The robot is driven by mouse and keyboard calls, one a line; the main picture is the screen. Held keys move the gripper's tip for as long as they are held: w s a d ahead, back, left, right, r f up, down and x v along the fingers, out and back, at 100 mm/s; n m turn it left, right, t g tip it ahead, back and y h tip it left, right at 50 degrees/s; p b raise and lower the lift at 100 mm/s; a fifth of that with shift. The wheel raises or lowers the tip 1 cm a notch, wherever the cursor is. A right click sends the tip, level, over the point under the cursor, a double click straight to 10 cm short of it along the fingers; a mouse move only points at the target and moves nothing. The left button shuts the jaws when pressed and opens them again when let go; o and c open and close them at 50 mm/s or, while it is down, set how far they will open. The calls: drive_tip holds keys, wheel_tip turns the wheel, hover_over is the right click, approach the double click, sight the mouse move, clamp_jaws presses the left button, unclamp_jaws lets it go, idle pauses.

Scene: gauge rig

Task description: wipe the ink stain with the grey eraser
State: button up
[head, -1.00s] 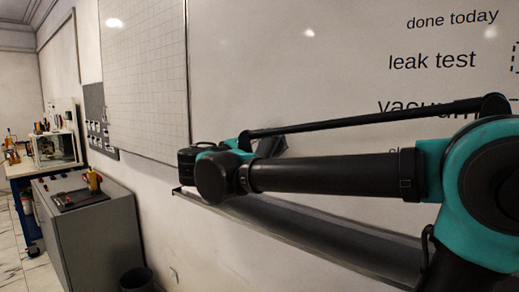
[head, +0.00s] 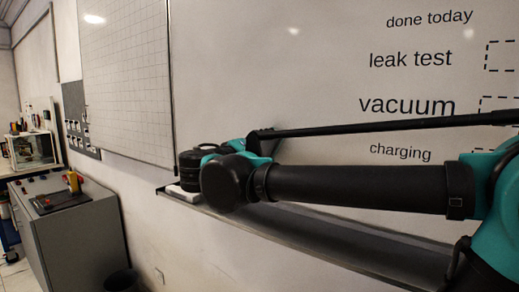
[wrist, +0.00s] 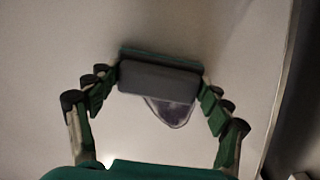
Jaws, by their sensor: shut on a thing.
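In the wrist view my gripper (wrist: 160,86) is shut on the grey eraser (wrist: 160,77), a block with a dark green back, held crosswise between the fingertips. The eraser is against or very near the whiteboard (wrist: 240,40); I cannot tell if it touches. A purplish ink stain (wrist: 172,113) shows below the eraser's lower edge, its upper part hidden behind the eraser. In the head view my arm and wrist hide the eraser, the fingers and the stain.
A ledge (head: 300,232) runs along the whiteboard's bottom, with a white item (head: 182,193) at its left end. A gridded board (head: 125,75) hangs to the left. A grey cabinet (head: 80,240) and a dark bin (head: 122,281) stand at lower left.

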drive_tip(key=shift+d, duration=0.2)
drive_tip(key=shift+a, duration=0.1)
drive_tip(key=shift+c, duration=0.4)
drive_tip(key=shift+w+a, duration=3.5)
drive_tip(key=shift+a, duration=0.95)
drive_tip(key=shift+s+d+r, duration=0.15)
drive_tip(key=shift+s+d, duration=1.05)
drive_tip(key=shift+d, duration=0.3)
drive_tip(key=shift+s+d+r, duration=0.1)
drive_tip(key=shift+s+d, duration=1.05)
drive_tip(key=shift+d, duration=0.35)
drive_tip(key=shift+s+d+r, duration=0.15)
drive_tip(key=shift+s+d, duration=1.05)
drive_tip(key=shift+d, duration=0.3)
drive_tip(key=shift+w+a, duration=0.1)
drive_tip(key=w+a, duration=0.6)
drive_tip(key=a, duration=0.2)
drive_tip(key=shift+w+a, duration=0.4)
